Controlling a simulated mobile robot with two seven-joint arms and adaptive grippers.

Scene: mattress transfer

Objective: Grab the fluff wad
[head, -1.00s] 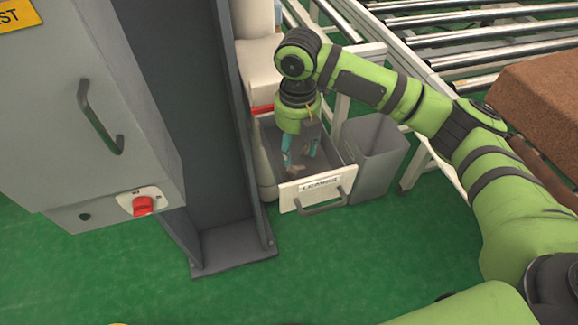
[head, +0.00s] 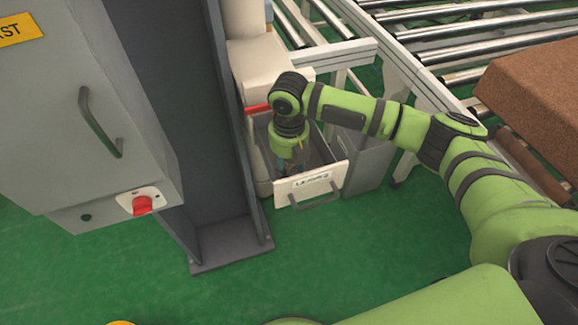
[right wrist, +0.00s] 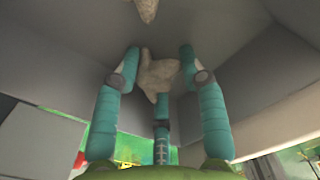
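A pale, lumpy fluff wad (right wrist: 157,76) lies in the drawer, between the fingertips of my right gripper (right wrist: 159,58) in the right wrist view. The three teal fingers are spread around it, with gaps at the sides; I cannot tell whether the rear finger touches it. A second pale wad (right wrist: 147,9) is partly cut off at the top of that view. In the head view my right gripper (head: 284,160) points down inside the open drawer (head: 331,178), and the wads are hidden there. My left gripper is not in view.
The drawer has close grey walls and a white labelled front with a handle (head: 322,199). A grey bin (head: 367,160) stands to its right. A dark column (head: 228,240) and grey cabinet (head: 70,120) are to the left. A roller conveyor (head: 470,50) is behind.

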